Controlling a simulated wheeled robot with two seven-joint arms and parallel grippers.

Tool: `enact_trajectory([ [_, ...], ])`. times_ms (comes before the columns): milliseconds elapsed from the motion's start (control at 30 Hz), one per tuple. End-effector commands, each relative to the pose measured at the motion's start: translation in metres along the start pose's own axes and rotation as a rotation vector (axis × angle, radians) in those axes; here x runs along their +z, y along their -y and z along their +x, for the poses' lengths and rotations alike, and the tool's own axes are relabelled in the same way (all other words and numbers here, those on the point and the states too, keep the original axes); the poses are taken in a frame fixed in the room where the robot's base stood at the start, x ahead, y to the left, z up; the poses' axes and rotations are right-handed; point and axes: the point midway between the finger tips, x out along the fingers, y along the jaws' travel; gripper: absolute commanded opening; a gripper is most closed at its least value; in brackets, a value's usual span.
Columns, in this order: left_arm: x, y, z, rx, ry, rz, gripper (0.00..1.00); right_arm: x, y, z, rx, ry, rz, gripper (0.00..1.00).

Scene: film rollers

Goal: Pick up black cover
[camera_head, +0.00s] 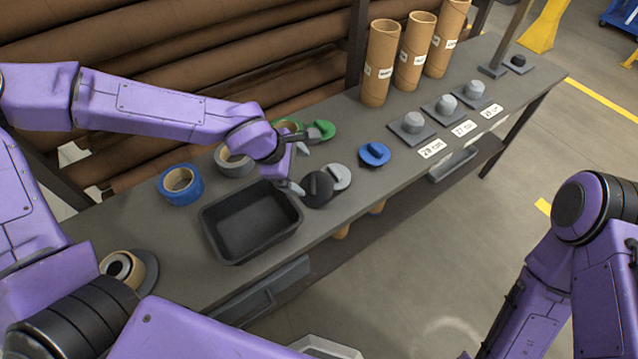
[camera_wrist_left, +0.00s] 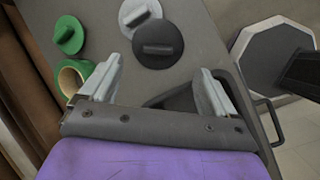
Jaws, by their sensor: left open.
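The black cover (camera_head: 318,189), a round disc with a raised bar, lies on the grey table just right of the black tray, next to a grey cover (camera_head: 340,176). In the left wrist view the black cover (camera_wrist_left: 158,44) lies ahead of the fingertips, between their lines, with the grey cover (camera_wrist_left: 140,14) touching or overlapping its edge. My left gripper (camera_head: 300,163) is open and empty, above the table beside the black cover. It also shows in the left wrist view (camera_wrist_left: 160,78). My right arm shows at lower right, but its gripper is out of view.
The empty black tray (camera_head: 212,228) stands left of the black cover. A blue cover (camera_head: 374,154), a green cover (camera_head: 322,130) and tape rolls (camera_head: 180,185) lie around. Cardboard tubes (camera_head: 381,62) and grey covers on square bases (camera_head: 413,123) stand farther right.

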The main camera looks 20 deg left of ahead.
Motion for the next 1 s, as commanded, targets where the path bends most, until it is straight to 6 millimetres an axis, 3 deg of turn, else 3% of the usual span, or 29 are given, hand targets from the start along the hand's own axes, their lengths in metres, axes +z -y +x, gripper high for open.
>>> enact_trajectory([
  [33, -0.004, -0.001, -0.004, -0.018, -0.004, -0.066, 0.89, -0.003, -0.001, -0.007, 0.0, 0.0, 0.0, 0.43],
  [100, -0.009, 0.001, 0.006, -0.035, -0.011, -0.114, 0.89, -0.002, -0.001, -0.005, 0.0, 0.0, 0.0, 0.43],
  [233, -0.01, 0.003, 0.034, -0.036, -0.013, -0.117, 0.89, 0.0, 0.0, 0.0, 0.001, 0.0, 0.0, 0.43],
  [433, -0.011, 0.002, 0.057, -0.033, -0.011, -0.117, 0.89, 0.0, 0.0, 0.0, 0.001, 0.001, 0.0, 0.43],
  [633, -0.013, -0.001, 0.093, -0.033, -0.011, -0.117, 0.89, 0.0, -0.001, -0.001, 0.001, 0.001, 0.0, 0.43],
  [933, -0.011, -0.002, 0.102, -0.03, -0.008, -0.116, 0.89, 0.0, -0.001, -0.001, 0.001, 0.0, 0.0, 0.43],
  [967, -0.011, -0.002, 0.102, -0.03, -0.008, -0.116, 0.83, 0.0, -0.001, -0.001, 0.001, 0.0, 0.0, 0.43],
  [1000, -0.011, -0.002, 0.102, -0.03, -0.008, -0.116, 0.7, 0.0, -0.001, -0.001, 0.001, 0.0, 0.0, 0.43],
])
